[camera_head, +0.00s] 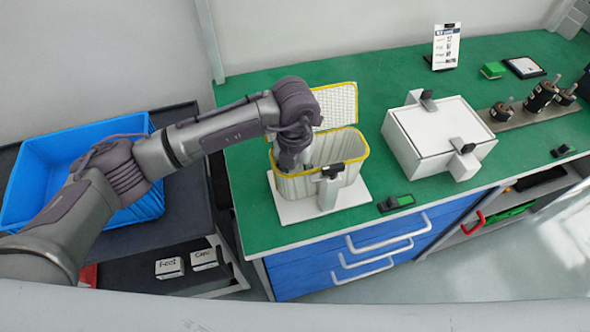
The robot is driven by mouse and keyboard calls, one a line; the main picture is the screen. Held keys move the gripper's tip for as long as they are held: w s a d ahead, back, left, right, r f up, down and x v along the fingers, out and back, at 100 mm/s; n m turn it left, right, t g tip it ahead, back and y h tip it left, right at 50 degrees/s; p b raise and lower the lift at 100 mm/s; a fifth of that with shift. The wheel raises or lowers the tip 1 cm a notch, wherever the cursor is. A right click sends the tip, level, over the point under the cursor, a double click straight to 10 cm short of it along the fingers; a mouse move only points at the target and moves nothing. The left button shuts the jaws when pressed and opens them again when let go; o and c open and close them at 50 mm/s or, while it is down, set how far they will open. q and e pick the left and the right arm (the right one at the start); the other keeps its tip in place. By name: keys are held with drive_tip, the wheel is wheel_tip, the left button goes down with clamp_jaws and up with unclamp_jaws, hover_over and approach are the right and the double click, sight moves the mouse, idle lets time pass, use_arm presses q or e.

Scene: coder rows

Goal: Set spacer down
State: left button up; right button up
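My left arm comes in from the left, and its gripper (292,160) points down at the left end of an open basket (325,183) with ribbed pale walls and a yellow rim. The fingertips are dark and partly hidden by the arm and the basket's rim, so I cannot tell whether they are open or shut. No spacer can be made out; anything in the gripper or inside the basket is hidden. The basket stands on a white base plate (352,197), with its yellow-edged mesh lid (336,104) raised behind it. My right gripper is not in view.
A white box (437,132) with black-topped clamps stands right of the basket. Black cylindrical parts (540,97) stand on a strip at the far right. A blue crate (45,165) is at left. Green bench (255,210) shows bare patches.

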use_arm(q)
drive_tip(key=shift+o, duration=0.7)
drive_tip(key=shift+r, duration=0.25)
drive_tip(key=shift+r+p, duration=0.55)
drive_tip(key=shift+p, duration=0.25)
wheel_tip(320, 180, up, 12)
drive_tip(key=b, duration=0.3)
drive_tip(key=shift+f, duration=0.15)
